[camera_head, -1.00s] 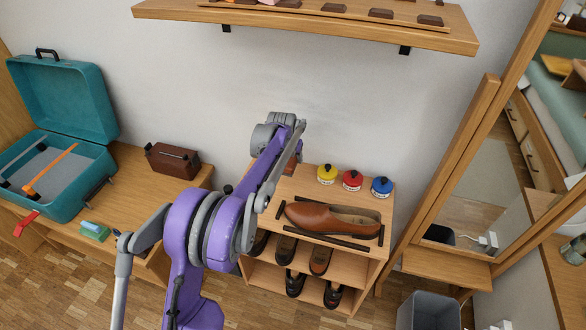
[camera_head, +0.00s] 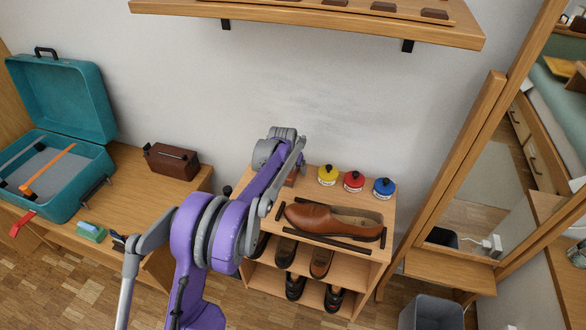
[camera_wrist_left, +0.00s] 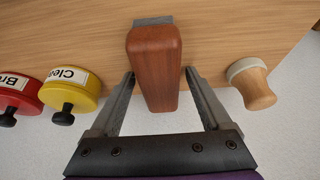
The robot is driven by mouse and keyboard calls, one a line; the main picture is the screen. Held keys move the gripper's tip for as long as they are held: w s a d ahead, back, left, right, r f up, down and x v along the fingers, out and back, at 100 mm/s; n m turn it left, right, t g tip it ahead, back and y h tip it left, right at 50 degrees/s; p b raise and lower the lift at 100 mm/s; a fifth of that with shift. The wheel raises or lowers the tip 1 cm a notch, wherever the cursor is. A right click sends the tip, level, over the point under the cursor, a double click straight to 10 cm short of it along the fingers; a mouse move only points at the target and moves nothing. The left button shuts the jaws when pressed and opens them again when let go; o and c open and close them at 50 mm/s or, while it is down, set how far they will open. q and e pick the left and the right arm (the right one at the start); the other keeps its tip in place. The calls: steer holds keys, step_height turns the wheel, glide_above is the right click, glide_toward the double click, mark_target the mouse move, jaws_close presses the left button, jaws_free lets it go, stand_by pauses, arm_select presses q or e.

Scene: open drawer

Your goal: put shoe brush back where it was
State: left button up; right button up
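The shoe brush (camera_wrist_left: 155,65) is a reddish-brown wooden block with a strip of grey bristles at its far end. In the head view the brush (camera_head: 291,178) shows as a small brown patch at the back left of the shoe rack top (camera_head: 310,180), partly hidden by my left arm. Whether it touches the wood is hard to tell. My right gripper is not in view.
Yellow (camera_head: 327,175), red (camera_head: 353,181) and blue (camera_head: 383,188) polish tins stand at the rack's back. A brown shoe (camera_head: 333,221) lies in front between dark bars. A small wooden dauber (camera_wrist_left: 252,83) is near the brush. A wall shelf (camera_head: 310,22) hangs above.

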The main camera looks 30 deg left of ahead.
arm_select(q)
steer(key=shift+r, duration=0.3)
steer(key=p+v, duration=0.2)
steer(key=v, duration=0.8)
steer(key=shift+s+r+p, duration=0.2)
steer(key=shift+r+p, duration=0.05)
steer(key=shift+p, duration=0.1)
steer(key=s+d+r, duration=0.4)
steer(key=s+d, duration=0.3)
steer(key=s, duration=0.1)
steer(key=s+d+f+m, duration=0.1)
steer(key=s+d, duration=0.3)
steer(key=s, duration=0.5)
steer(key=s+d+f, duration=0.3)
steer(key=s+d, duration=0.1)
steer(key=s, duration=0.5)
steer(key=s+d+f+m+h, duration=0.1)
steer(key=s+d, duration=0.4)
steer(key=s, duration=0.5)
steer(key=shift+f+m, duration=0.3)
steer(key=shift+f, duration=0.45)
steer(key=shift+s, duration=0.1)
steer(key=shift+s, duration=0.15)
